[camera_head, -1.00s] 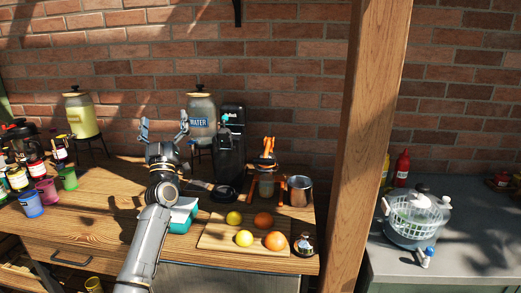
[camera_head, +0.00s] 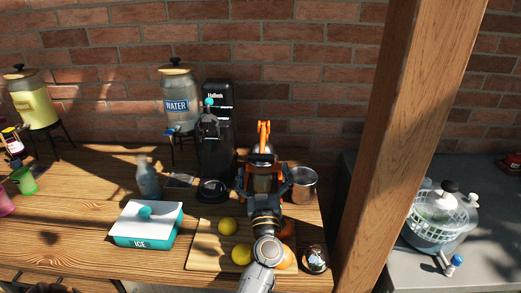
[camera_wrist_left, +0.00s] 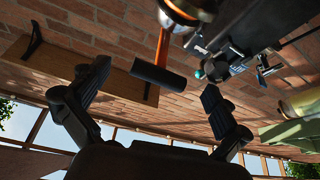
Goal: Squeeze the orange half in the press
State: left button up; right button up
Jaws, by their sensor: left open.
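The press (camera_head: 264,134) stands at the back of the wooden table, its orange lever upright. My left gripper (camera_head: 266,174) is open in front of the press and hides much of its lower part. In the left wrist view, a black grip (camera_wrist_left: 159,76) on an orange lever arm (camera_wrist_left: 163,46) shows between the spread fingers, apart from both. I cannot make out an orange half; the inside of the press is hidden. My right gripper is not in view.
A steel pot (camera_head: 302,186) stands close to the right of the press. A black machine (camera_head: 217,125) stands to its left. A cutting board (camera_head: 205,257) with lemons (camera_head: 228,227) and oranges (camera_head: 287,261) lies under my arm. An ice box (camera_head: 147,224) and wooden post (camera_head: 395,150) flank it.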

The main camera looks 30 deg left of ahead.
aim_at(262, 151)
pick_arm(q)
jog(key=x, duration=0.4)
jog(key=shift+w+a+r+p, duration=0.1)
jog(key=shift+w+p, duration=0.05)
jog(key=shift+p, duration=0.2)
jog(key=shift+w+a+r, duration=0.2)
jog(key=shift+w+a, duration=0.1)
jog(key=shift+a, duration=0.05)
jog(key=c, duration=1.6)
jog(key=shift+c, duration=0.2)
